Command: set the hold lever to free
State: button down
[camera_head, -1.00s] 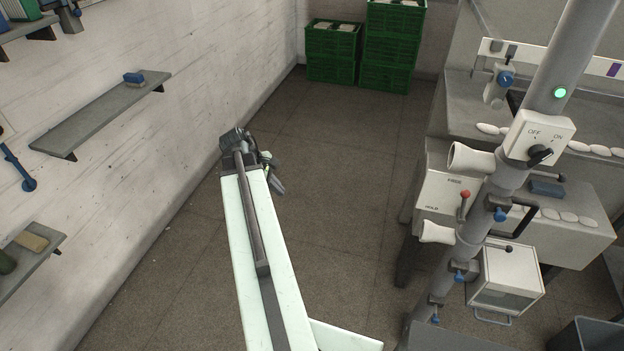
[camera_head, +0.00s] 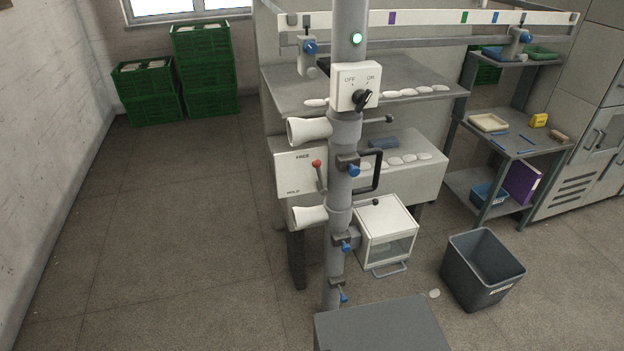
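The hold lever (camera_head: 317,165) has a red ball knob on a short grey arm. It sits at the right edge of a white plate (camera_head: 292,178) marked FREE at the top and HOLD at the bottom. The knob is at the upper end of the arm, a little below the height of the word FREE. I cannot tell for sure which setting it is in. The plate is just left of the grey upright post, between two white cones. My gripper is not in view.
The grey post (camera_head: 339,250) carries an OFF/ON switch box (camera_head: 355,87), a black handle (camera_head: 375,170) and blue-knobbed clamps. Green crates (camera_head: 205,70) stand at the back left. The left floor is clear.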

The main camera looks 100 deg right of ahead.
aim_at(322, 190)
jog(key=z, duration=0.65)
jog(key=k, duration=0.9)
jog(key=u, duration=0.6)
